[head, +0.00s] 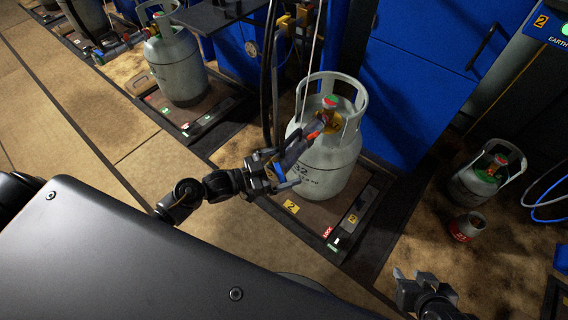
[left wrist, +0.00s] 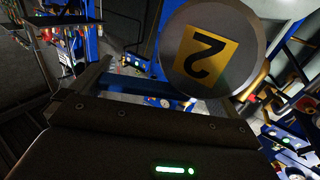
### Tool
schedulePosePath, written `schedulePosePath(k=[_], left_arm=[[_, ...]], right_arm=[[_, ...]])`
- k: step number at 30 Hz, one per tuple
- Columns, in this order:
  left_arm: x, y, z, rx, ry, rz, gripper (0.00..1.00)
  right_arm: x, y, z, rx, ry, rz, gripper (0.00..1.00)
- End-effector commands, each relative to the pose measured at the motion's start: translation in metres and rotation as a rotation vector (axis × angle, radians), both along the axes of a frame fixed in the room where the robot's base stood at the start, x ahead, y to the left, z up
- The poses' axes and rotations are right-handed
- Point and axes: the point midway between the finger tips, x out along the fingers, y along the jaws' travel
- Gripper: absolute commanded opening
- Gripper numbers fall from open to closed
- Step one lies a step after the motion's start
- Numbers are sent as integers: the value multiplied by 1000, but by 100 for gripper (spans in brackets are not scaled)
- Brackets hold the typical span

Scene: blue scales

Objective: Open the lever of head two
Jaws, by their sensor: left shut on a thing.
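A grey gas cylinder (head: 322,168) stands upright on the scale marked 2 (head: 292,206). Filling head two (head: 299,149), a grey body with orange and yellow parts, sits tilted at the cylinder's valve, inside the collar. My left gripper (head: 275,171) is shut on the near, lower end of this head, with a blue part between its fingers. I cannot tell whether that part is the lever. In the left wrist view the head's round end with a yellow 2 label (left wrist: 205,55) shows upside down, close to the fingers. My right gripper (head: 412,278) is open and empty at the lower right.
Another cylinder (head: 178,70) stands on a scale at the upper left. A smaller grey cylinder (head: 484,182) and a grey and red can (head: 467,226) are on the floor at the right. Blue cabinets (head: 425,60) stand behind. Hoses hang beside the middle cylinder.

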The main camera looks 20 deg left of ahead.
Motion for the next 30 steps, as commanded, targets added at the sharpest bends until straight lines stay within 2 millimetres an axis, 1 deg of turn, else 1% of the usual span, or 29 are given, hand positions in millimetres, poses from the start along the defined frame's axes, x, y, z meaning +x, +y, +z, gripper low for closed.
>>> schedulePosePath(k=[1,12,13,25,30], left_arm=[[-3,-6,0,-3,1,-21,59],[-4,-7,1,-5,2,-26,60],[-4,-7,1,-5,2,-26,100],[-4,-7,1,-6,2,-25,100],[-3,-10,1,-11,1,23,100]], right_arm=[[0,0,0,0,2,-1,36],[0,-1,0,-1,5,-2,36],[0,-1,0,-1,5,-2,36],[-1,0,0,1,1,1,36],[-1,1,-2,1,1,1,36]])
